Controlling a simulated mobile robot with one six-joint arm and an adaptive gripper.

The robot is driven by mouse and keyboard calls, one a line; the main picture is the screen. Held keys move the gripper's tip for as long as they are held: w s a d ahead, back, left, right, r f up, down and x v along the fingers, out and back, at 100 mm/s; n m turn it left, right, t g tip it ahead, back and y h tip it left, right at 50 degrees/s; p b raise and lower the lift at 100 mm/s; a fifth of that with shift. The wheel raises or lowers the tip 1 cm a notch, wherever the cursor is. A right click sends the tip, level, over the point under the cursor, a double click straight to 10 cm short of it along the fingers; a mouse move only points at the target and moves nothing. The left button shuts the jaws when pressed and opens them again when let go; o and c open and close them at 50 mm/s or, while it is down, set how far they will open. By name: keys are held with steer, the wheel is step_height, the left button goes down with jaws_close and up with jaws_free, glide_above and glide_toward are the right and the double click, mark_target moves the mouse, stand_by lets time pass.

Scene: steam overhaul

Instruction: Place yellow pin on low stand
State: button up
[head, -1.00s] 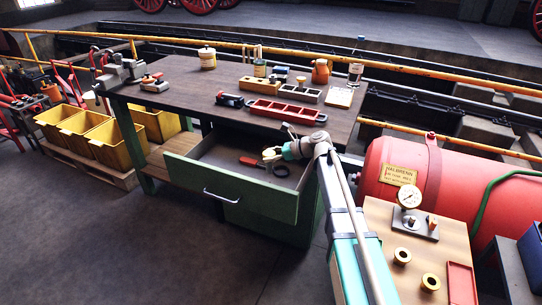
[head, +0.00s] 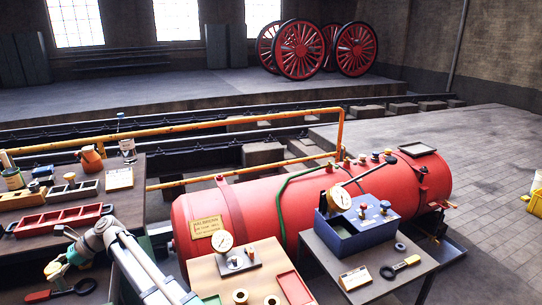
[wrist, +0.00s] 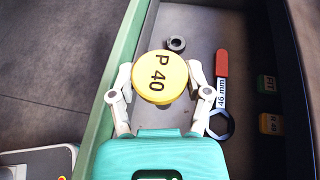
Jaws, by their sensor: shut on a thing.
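The yellow pin (wrist: 160,78), with a round top marked "P 40", is held between the fingers of my gripper (wrist: 160,88) in the wrist view, above the open drawer. In the head view my gripper (head: 54,268) is at the lower left, and the pin is too small to make out clearly. Which piece is the low stand I cannot tell for sure. A low wooden-topped table (head: 205,277) with a gauge and brass rings stands at the lower middle. A grey-topped table (head: 325,262) is to its right.
The drawer (wrist: 240,28) holds a red-handled 46 mm wrench (wrist: 221,92), a nut (wrist: 177,44) and small labelled blocks. A red tank (head: 330,205) lies behind the low tables. A blue box (head: 355,230) stands on the grey table. The workbench (head: 130,195) is at the left.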

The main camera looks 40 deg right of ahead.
step_height(320, 180, up, 11)
steer(key=p, duration=0.9)
steer(key=shift+f+p, duration=0.1)
steer(key=shift+p, duration=0.2)
steer(key=shift+s, duration=0.1)
